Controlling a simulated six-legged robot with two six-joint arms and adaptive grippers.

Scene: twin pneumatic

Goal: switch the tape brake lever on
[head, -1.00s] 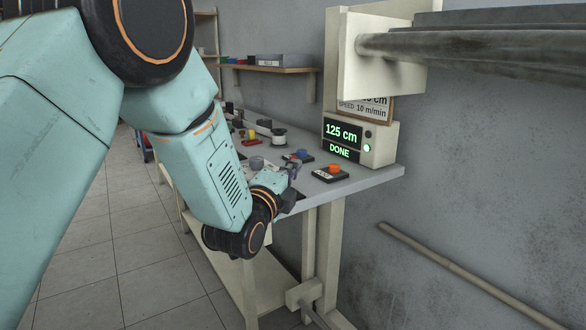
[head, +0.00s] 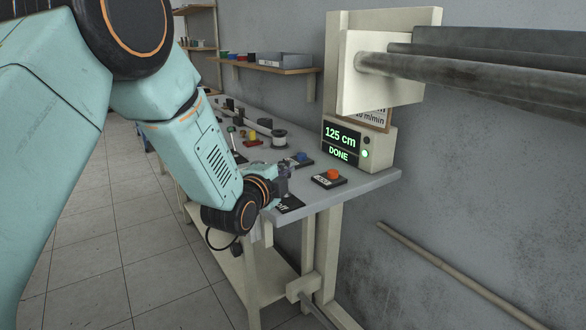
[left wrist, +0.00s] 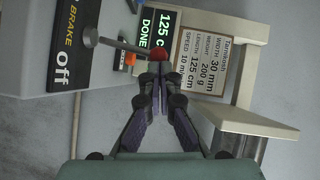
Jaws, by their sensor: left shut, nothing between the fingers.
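The tape brake lever (left wrist: 120,46) shows in the left wrist view as a metal rod with a red ball knob (left wrist: 157,57). It comes out of a dark panel marked BRAKE and off (left wrist: 66,50). My left gripper (left wrist: 158,70) is shut and empty, its fingertips right by the knob; I cannot tell whether they touch it. In the head view my left gripper (head: 284,170) is over the near edge of the bench, beside a black label plate (head: 289,204). The lever is not clear there, behind my gripper and arm. My right gripper is not in view.
The bench (head: 370,184) holds an orange button (head: 333,174), a blue button (head: 301,156) and a spool (head: 279,138). A display box (head: 378,146) reads 125 cm and DONE. Metal rollers (head: 470,68) stick out above on the right. A shelf (head: 262,68) hangs behind.

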